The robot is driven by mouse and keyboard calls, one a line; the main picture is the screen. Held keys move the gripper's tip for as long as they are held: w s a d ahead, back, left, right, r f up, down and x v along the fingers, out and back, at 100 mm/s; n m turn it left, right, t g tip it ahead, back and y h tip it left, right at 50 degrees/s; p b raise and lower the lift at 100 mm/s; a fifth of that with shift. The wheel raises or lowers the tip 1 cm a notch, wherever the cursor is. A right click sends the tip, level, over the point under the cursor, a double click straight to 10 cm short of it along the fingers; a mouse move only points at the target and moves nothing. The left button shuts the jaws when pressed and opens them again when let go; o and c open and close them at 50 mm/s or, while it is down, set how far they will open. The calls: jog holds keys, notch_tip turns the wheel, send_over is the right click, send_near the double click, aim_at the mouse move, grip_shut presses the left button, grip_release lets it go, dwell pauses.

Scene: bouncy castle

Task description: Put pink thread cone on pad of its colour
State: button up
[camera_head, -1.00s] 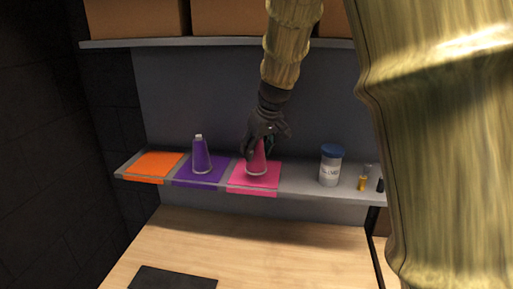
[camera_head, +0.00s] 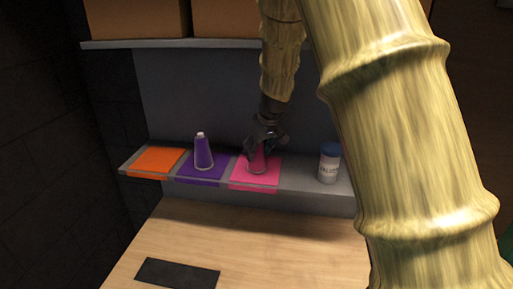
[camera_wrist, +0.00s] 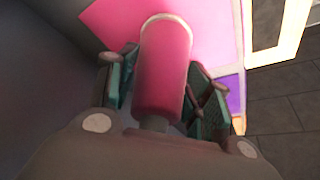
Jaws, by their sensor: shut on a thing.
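The pink thread cone (camera_head: 257,164) is upright at the pink pad (camera_head: 246,183) on the low shelf. My gripper (camera_head: 262,148) is above it with its fingers shut around the cone's upper part. In the wrist view the pink cone (camera_wrist: 164,65) lies between the two finger pads, with its wide end towards the pink pad (camera_wrist: 112,22). I cannot tell for sure whether its base touches the pad.
A purple cone (camera_head: 203,153) stands on the purple pad (camera_head: 186,177) to the left. An orange pad (camera_head: 157,160) is empty beyond it. A white jar with a blue lid (camera_head: 329,164) stands to the right. An upper shelf (camera_head: 180,44) with boxes is overhead.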

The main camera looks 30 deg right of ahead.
aim_at(261, 146)
jog(key=shift+f, duration=0.1)
jog(key=o, duration=1.2)
jog(key=shift+r, duration=0.2)
jog(key=b+v, duration=0.3)
jog(key=v, duration=0.2)
jog(key=shift+s+d+f+b, duration=0.2)
jog(key=shift+s+b, duration=0.55)
jog(key=shift+s, duration=1.25)
jog(key=shift+s+d+r+b, duration=0.1)
jog(key=shift+s+d+b, duration=0.5)
jog(key=shift+s, duration=1.4)
jog(key=shift+s+b, duration=0.95)
jog(key=shift+s, duration=1)
